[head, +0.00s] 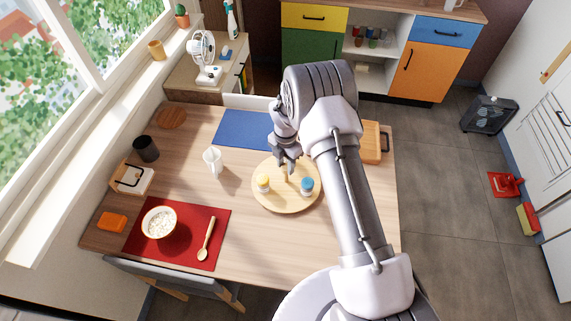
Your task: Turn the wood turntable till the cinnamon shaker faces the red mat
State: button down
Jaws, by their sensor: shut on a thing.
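The round wood turntable (280,204) sits on the table, right of centre. A yellow-lidded shaker (263,184) stands on its left side and a blue-lidded shaker (307,187) on its right side. Labels are too small to read, so I cannot tell which one is cinnamon. My gripper (287,168) points down over the turntable and is shut on a small wooden peg (287,175) standing on it, between the shakers. My gripper and arm hide part of the turntable's far side. The red mat (184,232) lies at the front left, to the left of the turntable.
A bowl (159,222) and a wooden spoon (207,240) lie on the red mat. A white jug (213,160) stands left of the turntable. Bare table separates turntable and red mat.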

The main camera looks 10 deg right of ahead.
jog(key=c, duration=1)
grip_release()
jog(key=shift+r, duration=0.1)
notch_tip(320, 180, up, 17)
jog(key=p, duration=0.3)
jog(key=shift+r, duration=0.15)
